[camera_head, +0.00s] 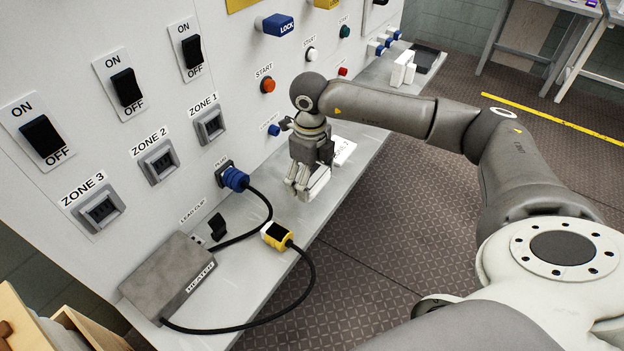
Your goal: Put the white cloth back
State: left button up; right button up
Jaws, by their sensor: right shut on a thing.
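My right gripper (302,188) is above the grey shelf along the front of the white panel, with its fingers pointing down. It is shut on the white cloth (318,184), a small pale piece that shows at the right of the fingers. The fingers hide part of the cloth. I cannot tell whether the cloth touches the shelf. My left gripper is not in view.
On the shelf (345,190) are a grey heater box (168,275), a yellow connector (276,235) with black cable, and white blocks (403,70) farther back. A blue plug (234,178) and switches stick out from the panel. The shelf's front middle is clear.

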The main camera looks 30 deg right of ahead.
aim_at(312, 177)
jog(key=w+f, duration=0.1)
jog(key=d+f, duration=0.1)
jog(key=shift+w+d+f, duration=0.25)
jog(key=shift+w+f, duration=0.05)
jog(key=shift+w, duration=0.1)
jog(key=shift+w+d+f+p, duration=0.15)
jog(key=shift+f+p, duration=0.2)
jog(key=shift+f, duration=0.55)
jog(key=shift+w+d+f+p, duration=0.15)
jog(key=shift+f+p, duration=0.2)
jog(key=shift+f, duration=0.55)
jog(key=shift+f+b, duration=0.3)
jog(key=o, duration=0.9)
jog(key=shift+c, duration=0.2)
jog(key=shift+r, duration=0.15)
